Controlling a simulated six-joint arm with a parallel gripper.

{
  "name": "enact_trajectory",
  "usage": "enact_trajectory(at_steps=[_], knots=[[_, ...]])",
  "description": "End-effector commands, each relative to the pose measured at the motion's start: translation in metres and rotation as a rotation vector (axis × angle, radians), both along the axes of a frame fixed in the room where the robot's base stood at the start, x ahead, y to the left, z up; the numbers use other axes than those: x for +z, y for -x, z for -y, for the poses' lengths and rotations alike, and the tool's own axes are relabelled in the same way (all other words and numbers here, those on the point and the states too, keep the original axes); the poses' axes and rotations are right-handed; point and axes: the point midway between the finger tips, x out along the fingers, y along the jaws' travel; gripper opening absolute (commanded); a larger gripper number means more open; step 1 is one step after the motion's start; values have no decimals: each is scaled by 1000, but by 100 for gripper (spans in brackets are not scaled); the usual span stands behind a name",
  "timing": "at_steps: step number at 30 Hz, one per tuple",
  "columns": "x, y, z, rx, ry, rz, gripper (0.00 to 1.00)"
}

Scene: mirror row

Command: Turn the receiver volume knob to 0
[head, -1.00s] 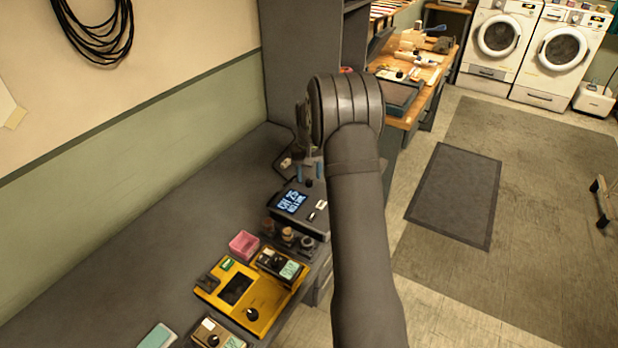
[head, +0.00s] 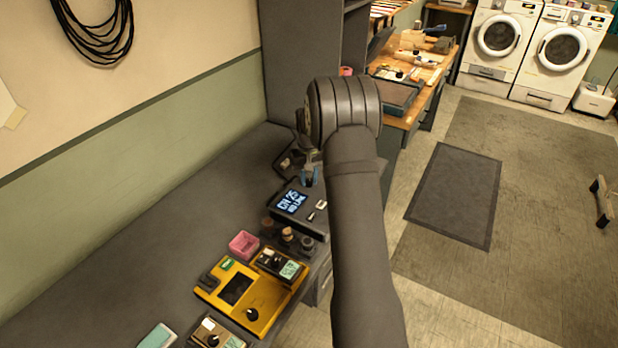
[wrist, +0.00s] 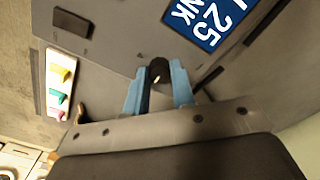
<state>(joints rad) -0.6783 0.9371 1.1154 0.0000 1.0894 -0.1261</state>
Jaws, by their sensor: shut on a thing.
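The receiver (head: 303,219) is a dark grey box on the bench in the head view, with a lit blue screen (head: 291,201) reading "CH 25" and a line that looks like "NO LINK". Part of the same screen shows in the wrist view (wrist: 208,22). A small black round knob (wrist: 158,71) with a pale mark stands on the grey panel in the wrist view. My gripper (wrist: 157,76) has its blue fingertips on both sides of this knob, shut on it. In the head view my gripper (head: 309,175) is at the receiver's far end and hides the knob.
A pink box (head: 243,245), small dark knobbed pieces (head: 288,235) and a yellow device (head: 244,292) stand nearer on the bench. In the wrist view a white panel with coloured pieces (wrist: 60,83) lies left. The bench by the wall is clear.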

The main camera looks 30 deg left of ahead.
Motion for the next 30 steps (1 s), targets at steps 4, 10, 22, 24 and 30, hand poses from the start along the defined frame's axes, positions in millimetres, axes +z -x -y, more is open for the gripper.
enact_trajectory(at_steps=[4, 10, 22, 24, 30], knots=[[0, 0, 0, 54, -1, 1, 0], [1, 0, 0, 189, -1, 1, 0], [1, 0, 0, 565, -1, 2, 0], [1, 0, 0, 631, -1, 2, 0], [1, 0, -1, 821, -1, 2, 0]])
